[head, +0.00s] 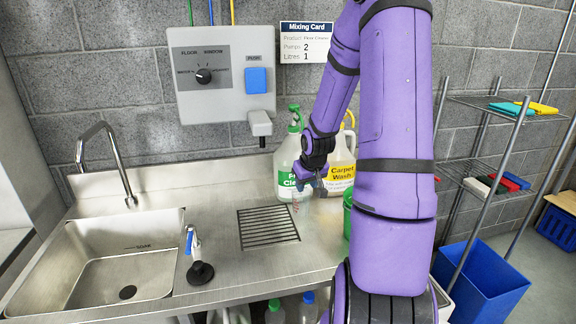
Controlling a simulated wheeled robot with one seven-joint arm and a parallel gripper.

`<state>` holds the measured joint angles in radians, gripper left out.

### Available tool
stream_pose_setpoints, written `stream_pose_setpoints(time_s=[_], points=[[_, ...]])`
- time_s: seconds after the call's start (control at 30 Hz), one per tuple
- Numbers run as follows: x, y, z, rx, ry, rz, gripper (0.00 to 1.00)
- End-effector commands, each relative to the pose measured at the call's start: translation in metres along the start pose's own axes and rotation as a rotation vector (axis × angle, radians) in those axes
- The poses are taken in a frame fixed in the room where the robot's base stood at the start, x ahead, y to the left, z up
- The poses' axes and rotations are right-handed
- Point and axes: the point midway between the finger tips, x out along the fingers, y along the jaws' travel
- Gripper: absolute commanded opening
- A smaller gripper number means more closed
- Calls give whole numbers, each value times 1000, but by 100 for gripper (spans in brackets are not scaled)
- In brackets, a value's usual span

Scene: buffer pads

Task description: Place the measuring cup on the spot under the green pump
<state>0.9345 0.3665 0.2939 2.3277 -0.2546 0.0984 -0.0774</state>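A white jug with a green label and a green pump (295,118) on top stands at the back of the steel counter. A white and yellow Carpet Wash jug (341,165) stands to its right, partly behind my arm. My gripper (306,180) is low in front of these two jugs. A small, clear shape with faint red marks, which looks like the measuring cup (296,207), shows just below my gripper, in front of the green-pump jug. I cannot tell whether the fingers hold it, or whether it touches the counter. The spot under the pump is not clearly visible.
A drain grate (268,228) lies in the counter in front of the jugs. A blue-handled tool with a black base (200,272) stands left of it, beside the sink (120,266). A green container (347,214) is partly hidden by my arm. A dispenser box (222,75) hangs above.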

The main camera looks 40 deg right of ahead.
Motion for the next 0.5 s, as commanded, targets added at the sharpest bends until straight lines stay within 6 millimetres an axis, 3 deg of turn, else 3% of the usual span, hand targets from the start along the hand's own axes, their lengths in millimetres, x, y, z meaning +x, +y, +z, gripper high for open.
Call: stream_pose_setpoints(time_s=[0.03, 0.23, 0.5], points=[[-20, -14, -6, -28, 6, 13, 39], [-89, -62, -10, -96, 7, 44, 39], [-180, -123, 10, -166, 33, 48, 39]])
